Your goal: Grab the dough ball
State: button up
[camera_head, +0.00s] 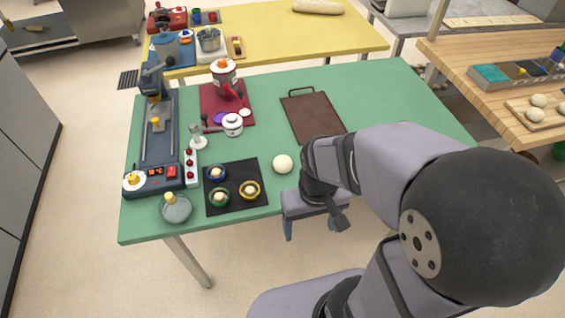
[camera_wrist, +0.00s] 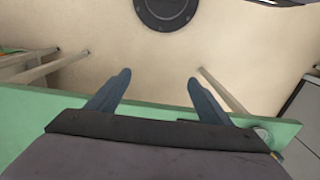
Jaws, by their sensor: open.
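A pale round dough ball (camera_head: 283,163) sits on the green table (camera_head: 370,95), near its front edge, just right of a black mat (camera_head: 234,205). My gripper (camera_wrist: 158,78) is open and empty. In the head view my gripper (camera_head: 313,226) hangs past the front edge of the green table, below and right of the ball. The wrist view shows both fingers apart over the floor, with the table edge behind them. The ball does not show in the wrist view.
The black mat holds 3 coloured rings with pale pieces. A glass jar (camera_head: 175,208), a grey machine (camera_head: 157,130), a red mat (camera_head: 212,92) with pots, and a brown board (camera_head: 313,117) stand around. More dough balls (camera_head: 538,101) lie on the wooden table at right.

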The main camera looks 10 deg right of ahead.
aim_at(278, 164)
jog(key=w+f+n+t+h, duration=0.1)
jog(key=w+n+h, duration=0.2)
jog(key=w+n, duration=0.2)
jog(key=w+f+n+t+h+p, duration=0.1)
jog(key=w+n+h, duration=0.3)
jog(key=n, duration=0.4)
jog(key=w+f+n+t+h+p, duration=0.1)
jog(key=w+n+h, duration=0.2)
jog(key=w+n, duration=0.3)
jog(key=shift+w+d+f+h, duration=0.1)
jog(key=shift+h, duration=0.2)
jog(key=w+a+n+t, duration=0.2)
jog(key=w+a+f+n+t, duration=0.1)
jog(key=w+a+n, duration=0.1)
jog(key=w+a+n+t+p, duration=0.1)
jog(key=w+a+n+t, duration=0.1)
jog(key=a, duration=0.1)
jog(key=shift+w+f+n+t, duration=0.15)
jog(key=shift+f+n+t, duration=0.15)
jog(key=shift+f+n, duration=0.1)
jog(key=shift+p+x, duration=0.9)
jog(key=shift+x, duration=0.65)
jog(key=shift+p+x, duration=0.85)
jog(key=shift+x, duration=1.25)
jog(key=shift+s+f, duration=0.15)
jog(key=shift+s, duration=0.1)
